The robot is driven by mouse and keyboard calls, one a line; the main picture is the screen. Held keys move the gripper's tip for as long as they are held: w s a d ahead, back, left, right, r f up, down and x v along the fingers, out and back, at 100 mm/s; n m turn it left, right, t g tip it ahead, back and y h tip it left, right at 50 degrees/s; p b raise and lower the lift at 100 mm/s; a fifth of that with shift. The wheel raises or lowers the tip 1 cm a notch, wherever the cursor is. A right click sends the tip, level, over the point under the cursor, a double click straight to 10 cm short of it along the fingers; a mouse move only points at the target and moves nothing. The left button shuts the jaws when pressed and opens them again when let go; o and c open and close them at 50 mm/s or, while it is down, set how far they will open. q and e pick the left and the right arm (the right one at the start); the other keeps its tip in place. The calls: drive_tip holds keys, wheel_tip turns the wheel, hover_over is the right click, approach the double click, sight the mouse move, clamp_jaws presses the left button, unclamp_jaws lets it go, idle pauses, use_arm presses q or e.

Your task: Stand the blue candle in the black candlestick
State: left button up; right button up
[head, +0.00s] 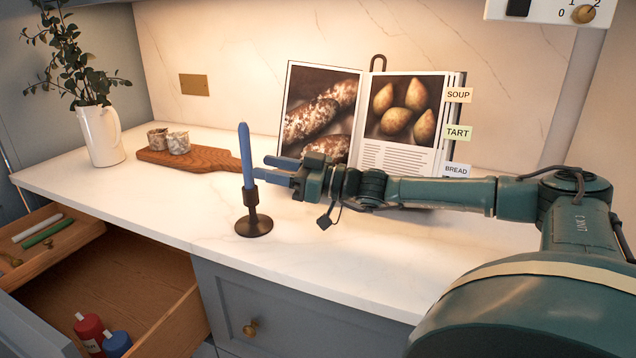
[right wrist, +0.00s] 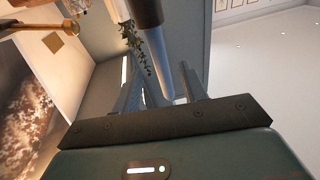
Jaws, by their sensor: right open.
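The blue candle (head: 246,155) stands upright in the cup of the black candlestick (head: 254,225) on the white counter. It also shows in the right wrist view (right wrist: 155,52), with its lower end at the dark candlestick cup (right wrist: 146,12). My right gripper (head: 265,169) is open, level with the candle's lower half and just right of it. In the right wrist view the candle appears between the two spread fingers (right wrist: 160,88); I cannot tell whether either finger touches it. My left gripper is not in view.
A wooden board (head: 205,158) with two small cups lies behind left, near a white jug (head: 101,137) with a plant. An open cookbook (head: 400,125) stands behind my right arm. Open drawers (head: 150,290) at lower left hold white and green candles and red and blue bottle-like objects.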

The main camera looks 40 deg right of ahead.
use_arm(q)
drive_tip(key=b, duration=0.1)
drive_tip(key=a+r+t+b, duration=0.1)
drive_tip(key=b, duration=0.1)
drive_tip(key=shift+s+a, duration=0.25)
use_arm(e)
drive_tip(key=v, duration=1)
drive_tip(key=shift+s, duration=0.2)
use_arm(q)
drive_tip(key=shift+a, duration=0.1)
use_arm(e)
drive_tip(key=shift+a, duration=0.1)
